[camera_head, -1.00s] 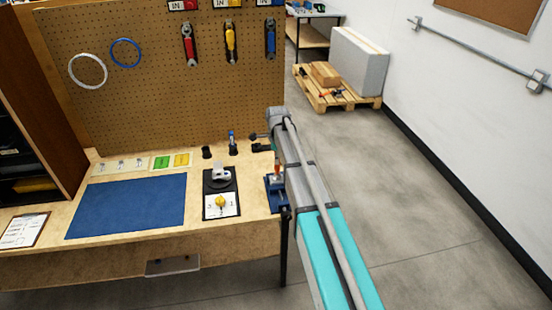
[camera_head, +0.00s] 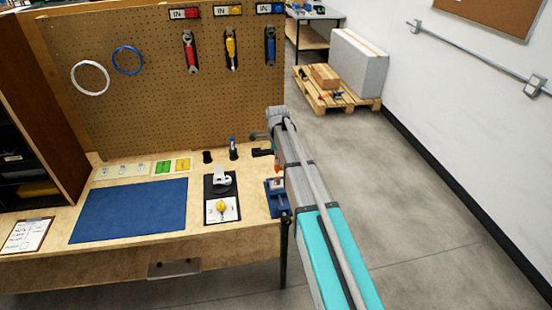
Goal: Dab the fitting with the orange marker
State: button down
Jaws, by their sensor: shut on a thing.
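A small blue vise-like fixture (camera_head: 275,198) stands at the bench's right edge, partly behind the arm. A small orange-red piece shows just above it, beside the arm. I cannot tell whether it is the orange marker or part of the fitting. A blue-topped marker-like item (camera_head: 232,145) stands upright at the back of the bench, with a short black holder (camera_head: 207,157) to its left. The fitting cannot be made out for certain.
A blue mat (camera_head: 130,212) covers the bench's middle. A black plate (camera_head: 208,188) bears a white part (camera_head: 222,179) and a yellow knob (camera_head: 221,206) on a white card. A clipboard (camera_head: 27,234) lies at left. The pegboard (camera_head: 150,100) rises behind. The floor at right is clear.

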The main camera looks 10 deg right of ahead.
jog(key=shift+r+p, duration=1.75)
jog(key=shift+r, duration=0.2)
jog(key=shift+s, duration=0.1)
